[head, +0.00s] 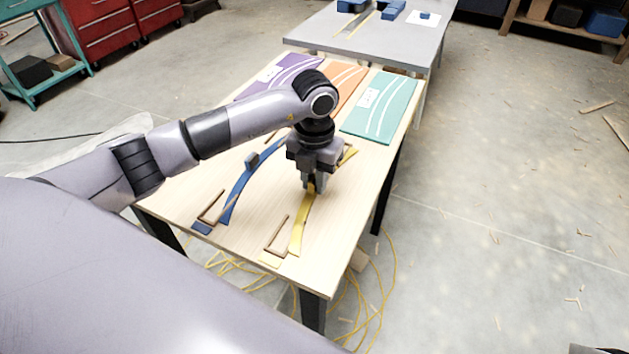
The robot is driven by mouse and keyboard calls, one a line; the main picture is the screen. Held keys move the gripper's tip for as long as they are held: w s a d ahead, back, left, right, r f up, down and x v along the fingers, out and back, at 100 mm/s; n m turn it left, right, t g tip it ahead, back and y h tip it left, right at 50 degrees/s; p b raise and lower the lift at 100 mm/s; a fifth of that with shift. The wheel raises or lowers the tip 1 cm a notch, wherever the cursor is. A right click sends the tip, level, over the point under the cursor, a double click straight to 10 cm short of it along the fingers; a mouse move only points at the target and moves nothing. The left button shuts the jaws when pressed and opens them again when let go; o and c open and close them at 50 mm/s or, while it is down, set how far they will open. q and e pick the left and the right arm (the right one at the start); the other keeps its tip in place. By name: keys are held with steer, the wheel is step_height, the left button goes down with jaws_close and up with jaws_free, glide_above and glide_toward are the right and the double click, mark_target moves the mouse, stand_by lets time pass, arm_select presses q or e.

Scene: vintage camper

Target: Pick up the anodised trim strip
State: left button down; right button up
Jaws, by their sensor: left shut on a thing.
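A gold-yellow curved strip (299,232), which looks like the trim strip, lies along the right part of the wooden table (345,212). My left gripper (311,187) points down over its middle and is shut on it. The strip's far end shows beyond the gripper, and its middle is partly hidden by the fingers. I cannot tell whether the strip touches the table. A blue curved strip (238,190) lies to the left of it, partly hidden by my left arm.
Small wooden brackets (276,238) lie by the near ends of both strips. Purple, orange (346,84) and teal (380,108) sheets lie at the table's far end. A grey table (400,42) stands behind. Yellow cable (235,267) lies on the floor. Floor on the right is mostly clear.

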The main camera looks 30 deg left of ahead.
mark_target(314, 178)
arm_select(q)
step_height(314, 178, up, 20)
stand_by(0.6)
stand_by(0.5)
